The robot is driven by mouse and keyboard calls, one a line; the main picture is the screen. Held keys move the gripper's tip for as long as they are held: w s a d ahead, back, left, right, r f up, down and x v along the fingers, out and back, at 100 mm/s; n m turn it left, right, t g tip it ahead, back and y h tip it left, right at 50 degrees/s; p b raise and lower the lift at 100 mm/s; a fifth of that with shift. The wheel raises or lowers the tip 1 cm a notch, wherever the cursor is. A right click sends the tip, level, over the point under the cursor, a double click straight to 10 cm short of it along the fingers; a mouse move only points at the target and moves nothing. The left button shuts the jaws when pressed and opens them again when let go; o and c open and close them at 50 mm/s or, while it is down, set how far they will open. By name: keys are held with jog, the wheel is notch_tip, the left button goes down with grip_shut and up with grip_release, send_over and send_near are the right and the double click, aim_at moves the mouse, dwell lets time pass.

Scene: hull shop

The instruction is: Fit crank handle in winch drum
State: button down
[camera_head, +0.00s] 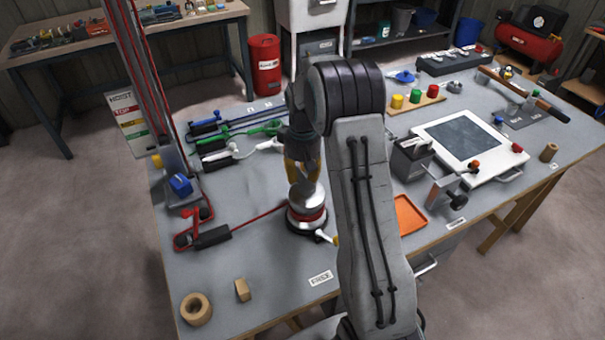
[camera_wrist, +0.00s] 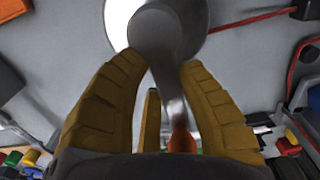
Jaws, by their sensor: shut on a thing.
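The winch drum (camera_head: 307,213) stands on the bench, silver on top with red line around it and a dark base. My gripper (camera_head: 302,178) points down just above it, its yellow fingers close to the drum top. In the wrist view the crank handle (camera_wrist: 172,92) is a grey metal arm with a round hub end and an orange grip. My gripper (camera_wrist: 157,68) is shut on it. The hub overlaps the pale drum top (camera_wrist: 196,14) in that view. I cannot tell whether the hub is seated in the drum. The head view hides most of the handle.
A red line runs left from the drum to a block (camera_head: 202,238). A tape roll (camera_head: 196,308) and a wooden block (camera_head: 242,290) lie at the front left. An orange tray (camera_head: 409,215) and a white-framed panel (camera_head: 462,147) lie to the right. The front-left bench is mostly clear.

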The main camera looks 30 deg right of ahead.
jog(key=shift+f, duration=0.1)
dwell(0.3)
jog(key=shift+c, duration=1.9)
grip_release()
jog(key=shift+r, duration=0.2)
jog(key=shift+r+p, duration=2.9)
jog(key=shift+r, duration=0.95)
